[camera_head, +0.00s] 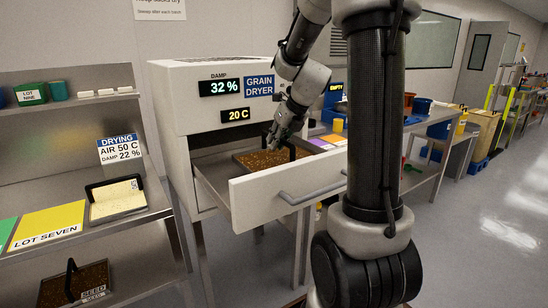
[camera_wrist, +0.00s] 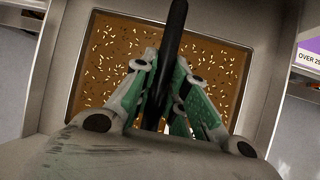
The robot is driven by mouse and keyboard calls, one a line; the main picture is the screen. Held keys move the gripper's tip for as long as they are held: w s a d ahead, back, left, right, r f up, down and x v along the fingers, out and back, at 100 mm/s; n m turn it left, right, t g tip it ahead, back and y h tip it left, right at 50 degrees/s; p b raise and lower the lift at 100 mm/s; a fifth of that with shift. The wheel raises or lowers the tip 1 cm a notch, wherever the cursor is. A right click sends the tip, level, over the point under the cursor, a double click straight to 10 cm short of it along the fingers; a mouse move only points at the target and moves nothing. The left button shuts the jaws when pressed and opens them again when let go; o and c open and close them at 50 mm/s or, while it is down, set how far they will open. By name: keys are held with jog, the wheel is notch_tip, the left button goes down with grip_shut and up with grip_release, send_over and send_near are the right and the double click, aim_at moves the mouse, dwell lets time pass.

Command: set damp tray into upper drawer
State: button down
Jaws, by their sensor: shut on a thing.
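The damp tray (camera_head: 262,160), filled with brown grain, is inside the pulled-out upper drawer (camera_head: 285,195) of the grain dryer (camera_head: 205,85). In the wrist view the tray (camera_wrist: 100,50) shows brown with pale grains and a dark upright handle (camera_wrist: 177,25). My gripper (camera_head: 275,140) is over the tray, shut on its handle; it also shows in the wrist view (camera_wrist: 160,85). The drawer's metal floor (camera_wrist: 275,50) surrounds the tray. I cannot tell whether the tray touches the floor. My arm hides part of the drawer front's right side.
Left of the dryer, a metal shelf bears a pale-filled tray (camera_head: 117,200), a yellow LOT SEVEN mat (camera_head: 50,224) and, lower, a brown SEED tray (camera_head: 75,287). The dryer reads 32 % and 20 C. A bench with coloured mats (camera_head: 333,140) stands right.

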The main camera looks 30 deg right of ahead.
aim_at(274, 158)
jog(key=shift+f, duration=2.4)
jog(key=c, duration=1.4)
grip_release()
jog(key=shift+c, duration=0.2)
jog(key=shift+r, duration=0.1)
